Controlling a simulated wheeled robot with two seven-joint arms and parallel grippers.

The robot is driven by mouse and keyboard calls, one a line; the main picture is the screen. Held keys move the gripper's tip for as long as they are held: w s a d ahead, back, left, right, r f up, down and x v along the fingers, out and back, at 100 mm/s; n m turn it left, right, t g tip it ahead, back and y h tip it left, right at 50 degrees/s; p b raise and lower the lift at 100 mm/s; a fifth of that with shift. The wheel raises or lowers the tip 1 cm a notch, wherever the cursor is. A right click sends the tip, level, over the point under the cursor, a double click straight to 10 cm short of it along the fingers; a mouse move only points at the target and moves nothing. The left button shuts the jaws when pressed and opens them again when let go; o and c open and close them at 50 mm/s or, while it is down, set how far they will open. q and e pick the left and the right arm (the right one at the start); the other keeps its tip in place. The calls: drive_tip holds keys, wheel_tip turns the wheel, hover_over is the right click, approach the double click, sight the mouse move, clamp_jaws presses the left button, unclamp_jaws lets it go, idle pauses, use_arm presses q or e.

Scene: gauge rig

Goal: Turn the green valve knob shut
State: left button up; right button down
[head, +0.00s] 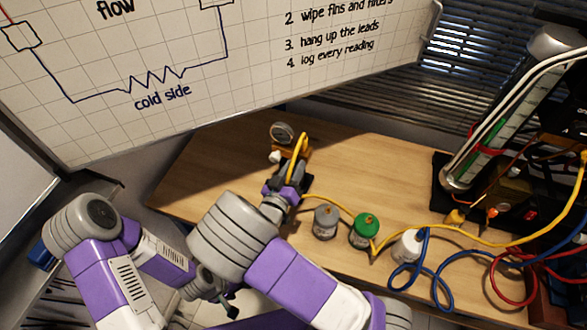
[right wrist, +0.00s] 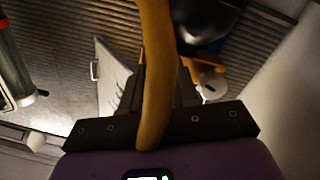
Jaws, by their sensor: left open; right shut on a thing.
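My left gripper (head: 226,302) is open, low in front of the table, away from the knobs, and partly hidden by my right arm.
The yellow hose runs right, passing close to the green knob's base. Blue (head: 438,275) and red (head: 497,275) cables loop at the right. A glass column (head: 490,135) stands at the back right. A whiteboard (head: 220,70) hangs over the back left. The table's left part (head: 210,170) is bare.

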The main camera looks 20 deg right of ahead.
drive_tip(key=m+b, duration=1.4)
drive_tip(key=m, duration=0.3)
drive_tip(key=shift+m, duration=0.3)
idle(0.5)
drive_tip(key=c, duration=0.8)
unclamp_jaws()
drive_tip(key=shift+c, duration=0.2)
drive_tip(key=shift+a, duration=0.1)
